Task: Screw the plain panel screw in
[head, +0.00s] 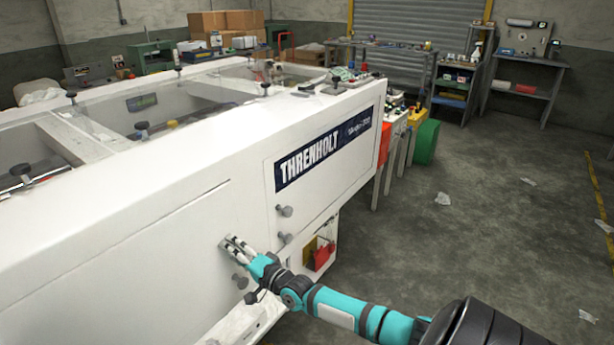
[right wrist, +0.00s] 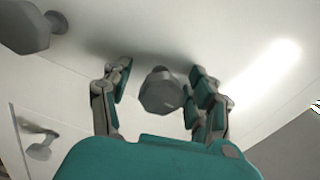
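My right gripper (head: 229,244) is at the white front panel of the THRENHOLT machine (head: 140,225). In the right wrist view its teal and grey fingers (right wrist: 158,97) are open on both sides of a grey knob-headed screw (right wrist: 162,92), with gaps visible between them and the head. In the head view the fingers hide that screw. Other grey knob screws show on the panel: an upper one (head: 285,211), a middle one (head: 284,238) and a lower one (head: 240,281). I cannot tell by marking which is the plain one. My left gripper is not in view.
In the right wrist view another grey knob (right wrist: 28,28) is at upper left and a smaller one (right wrist: 40,151) at lower left. A red holder (head: 320,256) is on the machine's lower side. The concrete floor (head: 500,220) at right is mostly clear, with a few scraps.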

